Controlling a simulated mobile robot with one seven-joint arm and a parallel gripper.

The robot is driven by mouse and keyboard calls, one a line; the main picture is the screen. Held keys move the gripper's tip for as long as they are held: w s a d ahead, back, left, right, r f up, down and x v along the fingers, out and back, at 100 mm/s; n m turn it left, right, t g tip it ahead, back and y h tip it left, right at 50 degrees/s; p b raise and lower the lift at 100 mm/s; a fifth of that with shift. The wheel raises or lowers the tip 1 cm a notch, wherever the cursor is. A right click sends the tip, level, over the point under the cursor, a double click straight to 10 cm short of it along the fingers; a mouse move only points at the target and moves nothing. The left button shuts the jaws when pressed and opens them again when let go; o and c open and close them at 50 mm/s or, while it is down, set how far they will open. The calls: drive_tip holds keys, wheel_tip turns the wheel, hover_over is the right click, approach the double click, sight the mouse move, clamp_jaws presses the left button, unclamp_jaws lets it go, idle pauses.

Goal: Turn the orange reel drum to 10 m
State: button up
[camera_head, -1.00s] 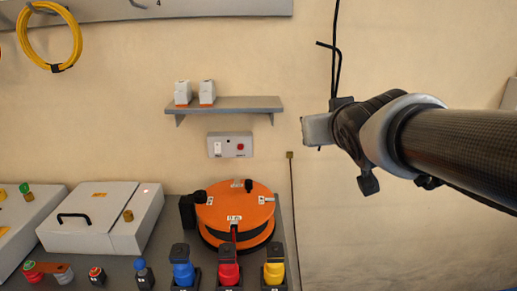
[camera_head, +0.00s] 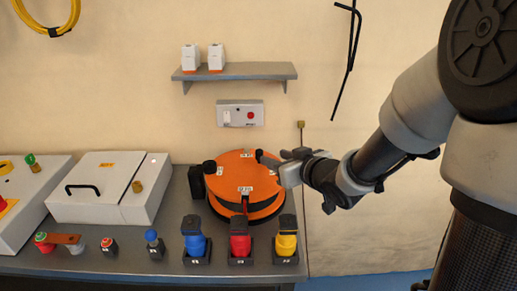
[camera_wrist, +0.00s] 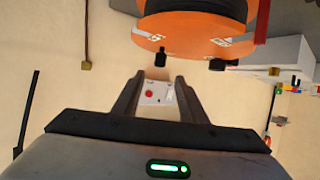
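The orange reel drum (camera_head: 232,170) lies flat on the bench, with white labels on its top and a black band around its side. It also shows upside down at the top of the wrist view (camera_wrist: 185,25). One black knob (camera_head: 258,156) stands at its back right edge, and another (camera_head: 209,167) is at its left. The label writing is too small to read. My gripper (camera_head: 284,165) is at the drum's right side, close to the back right knob. In the wrist view my gripper (camera_wrist: 158,80) is open and empty, with a black knob (camera_wrist: 160,57) just beyond the fingertips.
Blue (camera_head: 195,240), red (camera_head: 240,240) and yellow (camera_head: 286,240) connectors stand along the bench front. A grey box with a red button (camera_head: 240,114) and a shelf (camera_head: 235,71) are on the wall behind. A white lidded box (camera_head: 95,190) is at left.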

sight(261, 152)
drive_tip(key=b+x, duration=0.1)
drive_tip(key=x, duration=1)
drive_tip(key=shift+w+a+b, duration=0.15)
drive_tip(key=shift+w+b, duration=0.05)
drive_tip(key=shift+b, duration=0.15)
clamp_jaws()
